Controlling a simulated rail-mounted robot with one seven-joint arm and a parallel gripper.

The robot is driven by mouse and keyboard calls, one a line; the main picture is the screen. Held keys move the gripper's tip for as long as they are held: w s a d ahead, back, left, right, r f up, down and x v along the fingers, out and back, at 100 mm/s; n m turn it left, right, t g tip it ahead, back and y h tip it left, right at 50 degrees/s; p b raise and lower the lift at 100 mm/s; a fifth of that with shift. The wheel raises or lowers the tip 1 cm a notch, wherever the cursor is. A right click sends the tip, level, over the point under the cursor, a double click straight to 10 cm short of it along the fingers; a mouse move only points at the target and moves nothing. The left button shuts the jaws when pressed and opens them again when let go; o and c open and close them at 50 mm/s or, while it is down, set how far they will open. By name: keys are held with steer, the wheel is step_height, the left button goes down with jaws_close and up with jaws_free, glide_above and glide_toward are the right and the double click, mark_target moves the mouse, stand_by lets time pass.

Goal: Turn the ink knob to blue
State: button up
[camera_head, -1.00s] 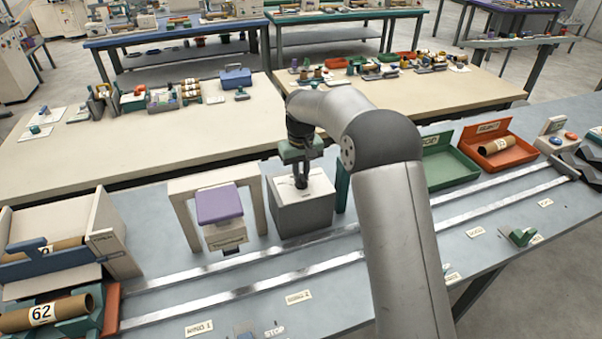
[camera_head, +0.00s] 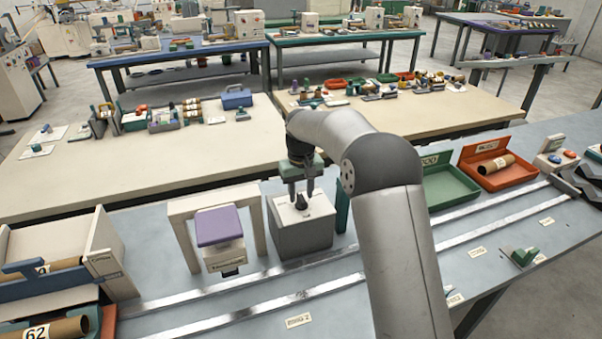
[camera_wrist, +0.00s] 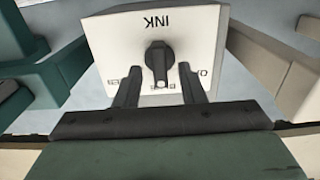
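The ink knob (camera_wrist: 158,57) is a dark knob on the white top of a grey box (camera_head: 302,236), with upside-down INK lettering in the wrist view. A pale mark on the knob's end points toward my gripper in that view. Small labels near that end are partly hidden by my fingers, and I cannot read them. In the head view the knob (camera_head: 301,202) is just below my fingertips. My gripper (camera_head: 301,193) is open, and its fingertips (camera_wrist: 160,72) are apart on either side of the knob's near end with gaps to it.
A white frame with a purple-topped block (camera_head: 219,226) stands left of the box. A green tray (camera_head: 448,190) and a red tray (camera_head: 500,170) holding a tube lie to the right. Two metal rails (camera_head: 330,258) run across the bench in front of the box.

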mark_target(301, 196)
step_height(301, 196, up, 17)
steer(key=shift+b, duration=0.3)
steer(key=s+d+m, duration=0.2)
steer(key=s+d, duration=0.9)
steer(key=s, duration=0.4)
steer(key=s+d+f+m, duration=0.1)
steer(key=s+d+f, duration=0.1)
steer(key=s+f, duration=0.2)
steer(key=s+d+f, duration=0.3)
steer(key=s+f, duration=0.1)
steer(key=s, duration=0.7)
steer(key=s+d+f+m, duration=0.1)
steer(key=s+f, duration=0.3)
steer(key=s, duration=0.4)
steer(key=shift+s+d+f+m+t, duration=0.15)
steer(key=shift+d+m+t, duration=0.2)
steer(key=shift+d, duration=0.35)
